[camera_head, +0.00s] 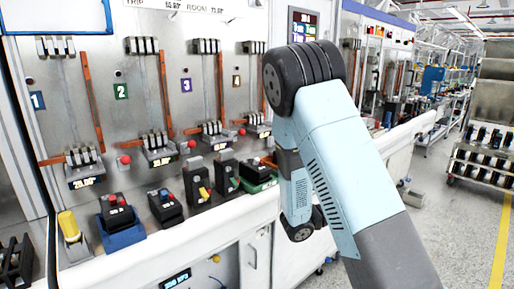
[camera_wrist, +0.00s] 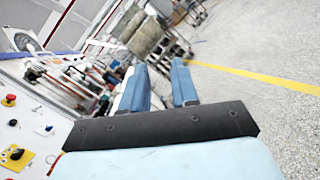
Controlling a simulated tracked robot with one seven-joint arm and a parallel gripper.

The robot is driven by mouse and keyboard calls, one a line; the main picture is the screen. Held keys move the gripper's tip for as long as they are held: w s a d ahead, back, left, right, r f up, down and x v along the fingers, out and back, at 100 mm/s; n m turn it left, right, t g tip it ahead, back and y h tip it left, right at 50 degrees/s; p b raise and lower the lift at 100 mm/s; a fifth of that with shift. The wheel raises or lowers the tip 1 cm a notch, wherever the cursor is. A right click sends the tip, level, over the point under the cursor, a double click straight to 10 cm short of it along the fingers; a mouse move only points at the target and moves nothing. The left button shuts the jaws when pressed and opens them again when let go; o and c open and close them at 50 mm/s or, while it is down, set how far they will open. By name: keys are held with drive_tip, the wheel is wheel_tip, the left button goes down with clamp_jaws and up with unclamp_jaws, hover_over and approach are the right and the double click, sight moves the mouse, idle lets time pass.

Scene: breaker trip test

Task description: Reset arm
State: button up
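My arm (camera_head: 335,150) rises from the lower right of the head view, bends at a dark joint, and its forearm hangs in front of the bench's front edge. The gripper itself is hidden or out of sight in the head view. In the wrist view my gripper (camera_wrist: 161,82) shows two blue fingers apart, with nothing between them. It points across the room, past the bench and above the floor, touching nothing that I can see.
A test panel (camera_head: 140,75) with numbered stations stands behind a white bench (camera_head: 190,232). On the bench are a yellow-topped device (camera_head: 70,226), a blue-based breaker (camera_head: 120,235) and several dark breakers. A rack (camera_head: 483,160) stands at right; the floor (camera_head: 462,215) before it is clear.

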drive_tip(key=s+d+r+m+g+y, duration=0.25)
drive_tip(key=s+m+g+y, duration=0.2)
drive_tip(key=s, duration=0.35)
drive_tip(key=s+d+r+m+g+y, duration=0.1)
drive_tip(key=s+r+m+g+y, duration=0.3)
drive_tip(key=s, duration=0.3)
drive_tip(key=s+a+r+m+t+y, duration=0.5)
drive_tip(key=s+a+r+t+y, duration=0.3)
drive_tip(key=s+a+r+y, duration=0.2)
drive_tip(key=shift+s+a+r+t, duration=0.3)
drive_tip(key=shift+a+r, duration=0.25)
drive_tip(key=shift+r, duration=0.4)
